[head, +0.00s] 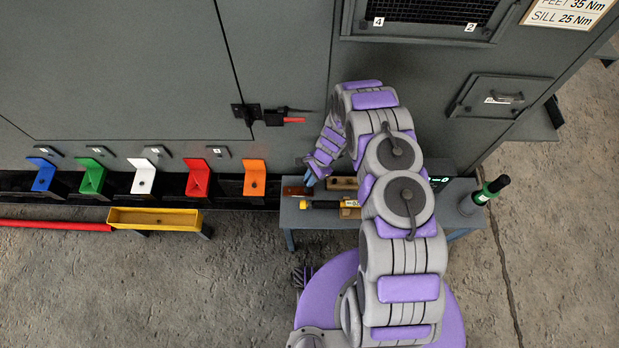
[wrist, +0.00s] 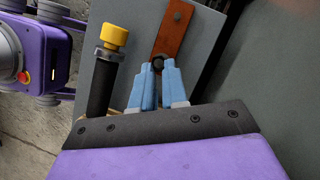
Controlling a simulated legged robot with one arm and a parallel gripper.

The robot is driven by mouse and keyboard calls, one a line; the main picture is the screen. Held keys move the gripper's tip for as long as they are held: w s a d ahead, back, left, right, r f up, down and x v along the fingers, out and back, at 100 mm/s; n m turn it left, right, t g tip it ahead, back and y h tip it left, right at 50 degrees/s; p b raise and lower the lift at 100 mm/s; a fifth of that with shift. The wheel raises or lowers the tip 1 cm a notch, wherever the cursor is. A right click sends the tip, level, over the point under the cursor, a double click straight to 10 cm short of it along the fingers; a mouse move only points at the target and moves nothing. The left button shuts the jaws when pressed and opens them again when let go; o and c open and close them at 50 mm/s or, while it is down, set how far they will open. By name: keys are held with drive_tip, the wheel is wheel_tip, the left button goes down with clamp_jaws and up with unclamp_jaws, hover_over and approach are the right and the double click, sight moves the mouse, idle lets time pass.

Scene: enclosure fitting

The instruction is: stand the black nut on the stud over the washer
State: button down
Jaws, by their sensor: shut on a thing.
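My gripper (wrist: 155,68) has light blue fingers, which are closed on a small black nut (wrist: 158,60) in the wrist view. The nut is at the lower end of a reddish-brown strip (wrist: 171,34); whether it touches the strip I cannot tell. In the head view my gripper (head: 309,181) is low over the left end of the grey bench (head: 300,218), beside the brown strip (head: 293,190). The nut is too small to make out there. I cannot pick out the stud or the washer in either view.
A black tool with a yellow end (wrist: 115,36) lies left of my fingers. Coloured brackets, including a red one (head: 197,178), line the cabinet's foot. A yellow tray (head: 155,218) and red bar (head: 55,225) are in front.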

sight(308, 190)
drive_tip(key=shift+d+f, duration=0.45)
drive_tip(key=shift+f, duration=0.25)
drive_tip(key=shift+w+b+x, duration=0.2)
drive_tip(key=shift+b+x, duration=0.1)
drive_tip(key=shift+x, duration=0.95)
drive_tip(key=shift+f, duration=0.4)
drive_tip(key=shift+d+f, duration=0.1)
drive_tip(key=shift+d, duration=0.2)
drive_tip(key=shift+a, duration=0.3)
drive_tip(key=shift+d, duration=0.25)
drive_tip(key=shift+f, duration=0.35)
